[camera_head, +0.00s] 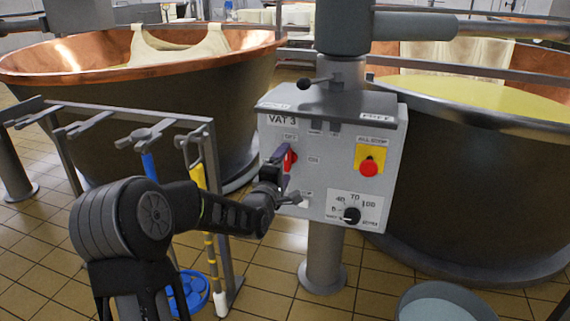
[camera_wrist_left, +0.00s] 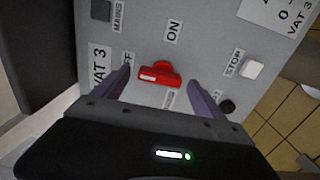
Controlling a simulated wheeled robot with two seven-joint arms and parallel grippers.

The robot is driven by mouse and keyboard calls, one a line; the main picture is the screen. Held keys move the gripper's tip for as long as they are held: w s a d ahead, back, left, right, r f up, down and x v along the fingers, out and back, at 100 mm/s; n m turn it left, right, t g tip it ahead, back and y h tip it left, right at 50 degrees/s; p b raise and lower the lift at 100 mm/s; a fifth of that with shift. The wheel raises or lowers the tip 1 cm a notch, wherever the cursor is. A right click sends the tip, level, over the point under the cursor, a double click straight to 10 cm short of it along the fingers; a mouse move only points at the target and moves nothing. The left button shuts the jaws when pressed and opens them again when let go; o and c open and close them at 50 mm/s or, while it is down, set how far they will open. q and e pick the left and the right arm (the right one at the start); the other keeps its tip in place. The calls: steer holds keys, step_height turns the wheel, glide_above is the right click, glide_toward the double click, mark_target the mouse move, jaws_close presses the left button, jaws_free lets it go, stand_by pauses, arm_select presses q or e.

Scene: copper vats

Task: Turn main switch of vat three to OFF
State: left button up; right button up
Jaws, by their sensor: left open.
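The grey control box of vat three (camera_head: 335,180), labelled VAT 3, stands on a post in the head view. Its red main switch (camera_head: 291,158) is at the left of the panel, with OFF above it and ON to its right. In the left wrist view, the red switch (camera_wrist_left: 160,75) lies lengthwise, its white mark at the end near the partly hidden OFF label. My left gripper (camera_head: 283,170) is open at the panel. In the wrist view its fingers (camera_wrist_left: 158,82) stand on either side of the switch, with visible gaps. My right gripper is not in view.
A red all-stop button (camera_head: 369,167) on yellow and a black dial (camera_head: 351,215) are on the panel's right. A lever (camera_head: 318,84) sits on top. Copper vats (camera_head: 140,100) flank the post. A rack (camera_head: 120,112) with hanging tools stands at left.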

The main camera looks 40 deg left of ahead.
arm_select(q)
steer(key=p+v, duration=0.1)
steer(key=v, duration=0.5)
steer(key=shift+s, duration=0.35)
steer(key=shift+d, duration=0.15)
